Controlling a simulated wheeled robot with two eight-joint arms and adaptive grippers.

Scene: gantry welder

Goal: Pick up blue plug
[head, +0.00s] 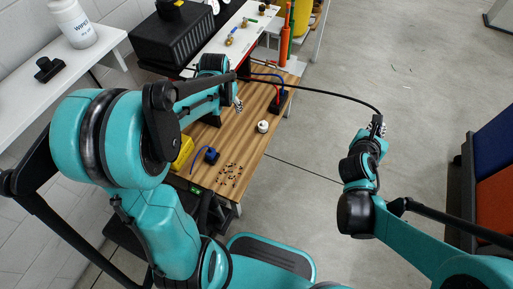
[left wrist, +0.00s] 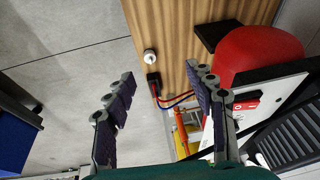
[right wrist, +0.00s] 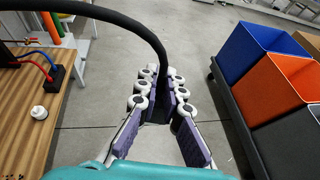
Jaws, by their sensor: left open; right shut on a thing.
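A small dark blue plug (head: 211,155) with a blue cable lies on the wooden table (head: 228,150), near its front end in the head view. My left gripper (head: 238,104) is open and empty above the table, farther back than this plug. In the left wrist view, a black block (left wrist: 153,79) with red and blue cables shows between the open left fingers (left wrist: 162,82); the blue plug cannot be made out there. My right gripper (head: 377,126) is shut on a black hose (right wrist: 150,38), out over the floor to the right of the table.
A white knob (head: 263,127) and scattered small black pieces (head: 231,174) are on the table. A yellow case (head: 183,152) stands by its left edge. The hose (head: 325,92) arches from the left arm's side to the right gripper. Bins (right wrist: 281,82) stand right; floor between is clear.

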